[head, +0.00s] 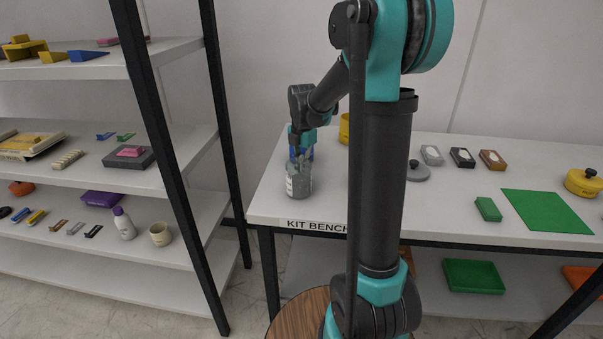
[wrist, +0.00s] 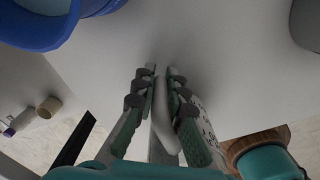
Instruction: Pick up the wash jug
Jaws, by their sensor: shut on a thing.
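The wash jug appears to be the grey vessel (head: 299,183) with a pale marked label at the left end of the white bench. My gripper (head: 300,155) is over its top and hides part of it. In the wrist view my gripper's fingers (wrist: 163,75) are closed around a narrow grey part (wrist: 166,115) of the jug, which I take for its handle. A strip with dark marks shows just right of the fingers. I cannot tell whether the jug is touching the bench.
A blue round vessel (wrist: 38,32) is close by in the wrist view. The bench (head: 455,205) also holds a grey lidded item (head: 418,172), several small blocks, a green mat (head: 546,211) and a yellow pot (head: 584,182). A loaded shelf rack (head: 178,190) stands at left.

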